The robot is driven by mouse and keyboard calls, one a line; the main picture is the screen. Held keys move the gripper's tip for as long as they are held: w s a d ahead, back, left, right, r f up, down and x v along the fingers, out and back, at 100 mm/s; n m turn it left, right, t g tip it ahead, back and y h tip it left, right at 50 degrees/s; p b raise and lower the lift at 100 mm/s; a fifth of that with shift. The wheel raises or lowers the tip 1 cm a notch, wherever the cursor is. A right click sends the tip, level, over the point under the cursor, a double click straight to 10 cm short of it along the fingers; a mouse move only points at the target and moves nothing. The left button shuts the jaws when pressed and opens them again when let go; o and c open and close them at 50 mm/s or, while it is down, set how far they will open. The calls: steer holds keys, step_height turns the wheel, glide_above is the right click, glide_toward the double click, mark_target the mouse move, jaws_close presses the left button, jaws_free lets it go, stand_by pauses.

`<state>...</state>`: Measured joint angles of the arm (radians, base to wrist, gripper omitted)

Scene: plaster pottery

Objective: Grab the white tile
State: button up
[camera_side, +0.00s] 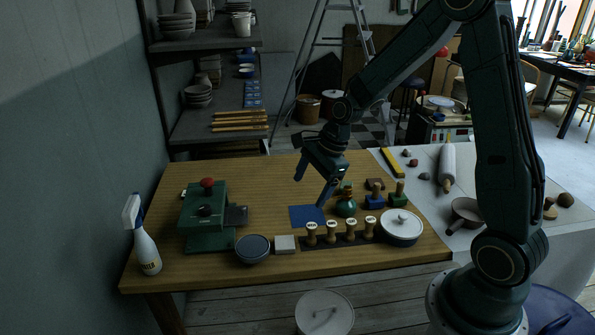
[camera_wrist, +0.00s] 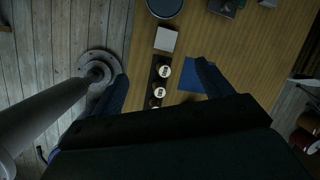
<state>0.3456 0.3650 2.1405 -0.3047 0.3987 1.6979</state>
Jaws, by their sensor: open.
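The white tile (camera_side: 285,244) lies flat on the wooden table, between the dark round bowl (camera_side: 253,249) and the row of stamps. It also shows in the wrist view (camera_wrist: 166,39), near the top, beyond my fingertips. My gripper (camera_side: 312,190) is open and empty, above the table behind the tile and over the blue square (camera_side: 306,216). In the wrist view its two fingers (camera_wrist: 160,72) are spread wide, with the stamps between them.
Wooden-handled stamps (camera_side: 332,231) stand in a dark rack right of the tile. A green press (camera_side: 207,218) and spray bottle (camera_side: 143,238) stand left.

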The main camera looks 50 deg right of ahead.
steer(key=f+m, duration=0.2)
steer(key=w+d+f+m, duration=0.1)
steer(key=f+m, duration=0.1)
steer(key=f, duration=0.1)
steer(key=w+d+f+m+y, duration=0.1)
steer(key=f, duration=0.2)
steer(key=shift+w+d+f+m, duration=0.1)
steer(key=shift+d+m, duration=0.15)
steer(key=shift+m, duration=0.15)
glide_above(287, 242)
steer(key=s+d, duration=0.2)
steer(key=shift+f, duration=3.95)
steer(key=shift+x, duration=2.6)
steer(key=shift+c, duration=0.2)
steer(key=shift+w, duration=0.1)
steer(key=c, duration=1.1)
